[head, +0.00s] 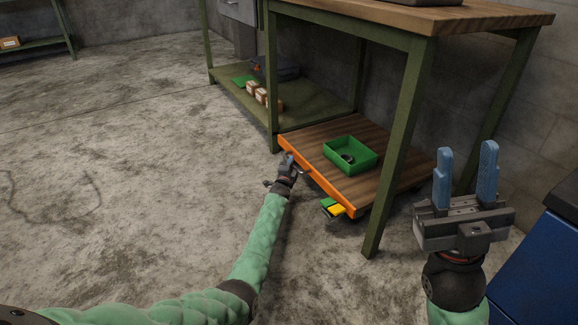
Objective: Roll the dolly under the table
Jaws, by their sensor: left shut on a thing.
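The dolly (335,191) has a brown plank deck and an orange front edge. It stands on the floor between the green table legs, with much of its deck beneath the wooden tabletop (468,17). A green bin (365,165) with a small dark object inside rests on the deck. My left gripper (291,160) is shut at the left part of the orange edge; the exact part it grips is too small to tell. Green and yellow pieces (333,207) show low at the dolly's near corner. My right gripper (465,172) is open and empty, raised at the right.
A table leg (398,150) stands close to the dolly's near right side. Another leg (271,100) stands by its far left corner. A low green shelf (318,109) holding several small boxes lies beyond. A blue cabinet (535,265) is at lower right.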

